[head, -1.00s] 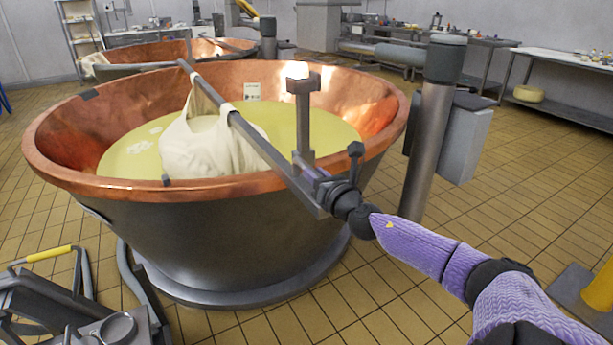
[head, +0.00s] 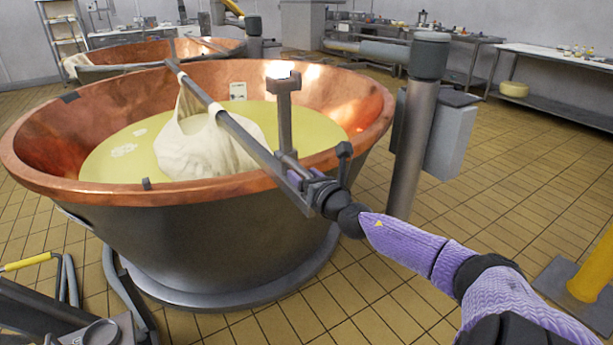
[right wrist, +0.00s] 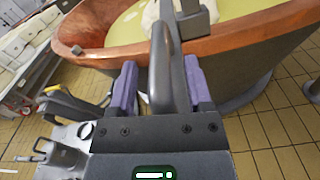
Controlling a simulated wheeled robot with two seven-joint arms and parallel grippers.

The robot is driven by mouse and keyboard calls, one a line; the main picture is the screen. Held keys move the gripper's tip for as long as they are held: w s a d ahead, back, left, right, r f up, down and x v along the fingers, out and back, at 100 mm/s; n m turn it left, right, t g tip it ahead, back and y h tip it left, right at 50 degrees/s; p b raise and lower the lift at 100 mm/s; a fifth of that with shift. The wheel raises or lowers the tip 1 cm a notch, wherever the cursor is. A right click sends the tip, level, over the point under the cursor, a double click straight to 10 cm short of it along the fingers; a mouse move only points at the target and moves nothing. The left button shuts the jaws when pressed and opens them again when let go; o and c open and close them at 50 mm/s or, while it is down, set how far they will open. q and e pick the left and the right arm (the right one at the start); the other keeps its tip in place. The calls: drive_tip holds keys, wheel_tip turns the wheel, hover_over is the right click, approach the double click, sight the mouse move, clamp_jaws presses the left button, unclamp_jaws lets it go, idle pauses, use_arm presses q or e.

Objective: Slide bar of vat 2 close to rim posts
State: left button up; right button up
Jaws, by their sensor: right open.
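The near copper vat (head: 60,185) holds yellow liquid; no number is readable on it. A grey bar (head: 243,138) lies across it, from the far rim to beyond the near-right rim. A white cloth bundle (head: 205,150) hangs from the bar into the liquid. A metal post with a block top (head: 285,115) stands close beside the bar at the near-right rim. My right gripper (head: 306,187) is at the bar's near end. In the right wrist view its purple fingers (right wrist: 161,88) are apart, one each side of the bar (right wrist: 161,65). My left gripper is not visible.
A second copper vat (head: 140,55) stands behind. A thick grey column (head: 412,135) with a grey box (head: 452,135) rises right of the near vat, close beyond my right arm. A yellow post (head: 595,270) stands at far right.

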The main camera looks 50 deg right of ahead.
drive_tip(key=shift+s, duration=0.15)
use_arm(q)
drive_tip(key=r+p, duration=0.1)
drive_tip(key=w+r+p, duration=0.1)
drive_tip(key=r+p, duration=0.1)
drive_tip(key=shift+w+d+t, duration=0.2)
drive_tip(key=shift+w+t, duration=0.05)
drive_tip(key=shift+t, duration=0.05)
use_arm(e)
drive_tip(key=v, duration=0.9)
drive_tip(key=shift+s, duration=0.25)
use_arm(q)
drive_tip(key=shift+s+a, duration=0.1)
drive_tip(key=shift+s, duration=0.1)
